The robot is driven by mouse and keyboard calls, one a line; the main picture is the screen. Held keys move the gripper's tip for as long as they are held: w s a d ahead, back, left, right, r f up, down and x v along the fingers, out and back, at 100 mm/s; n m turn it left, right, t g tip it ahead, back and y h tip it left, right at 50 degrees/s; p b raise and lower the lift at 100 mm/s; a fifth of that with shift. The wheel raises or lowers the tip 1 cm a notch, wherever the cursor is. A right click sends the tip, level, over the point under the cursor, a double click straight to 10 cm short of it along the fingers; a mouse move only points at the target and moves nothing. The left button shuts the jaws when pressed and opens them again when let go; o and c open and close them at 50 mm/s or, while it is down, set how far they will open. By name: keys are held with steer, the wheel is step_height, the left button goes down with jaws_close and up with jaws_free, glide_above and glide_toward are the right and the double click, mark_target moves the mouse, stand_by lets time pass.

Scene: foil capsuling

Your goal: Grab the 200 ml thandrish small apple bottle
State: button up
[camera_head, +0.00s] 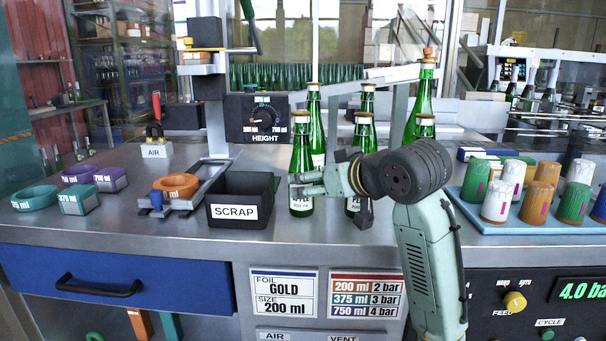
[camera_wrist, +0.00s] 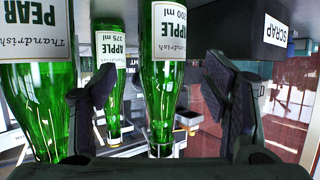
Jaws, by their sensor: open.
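The 200 ml Thandrish apple bottle (camera_head: 301,152) is a green glass bottle standing upright at the front left of the bottle group. In the upside-down wrist view, its label reads APPLE and ends in "00 ml", and the bottle (camera_wrist: 164,95) stands between my fingers. My gripper (camera_head: 304,182) is open and overlaps the bottle's lower body in the head view. In the wrist view my gripper (camera_wrist: 158,90) has one finger on each side, with visible gaps to the glass. Contact is not visible.
A pear bottle (camera_wrist: 38,100) stands close beside one finger. A 375 ml apple bottle (camera_wrist: 113,100) stands farther back. The black scrap bin (camera_head: 238,200) is just left of the bottle. A blue tray (camera_head: 515,226) with coloured capsules is at right.

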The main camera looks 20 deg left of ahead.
steer(key=shift+p+x, duration=0.75)
steer(key=shift+x, duration=2.45)
steer(key=shift+a+r, duration=0.1)
steer(key=shift+r, duration=0.05)
steer(key=shift+c, duration=0.3)
jaws_close()
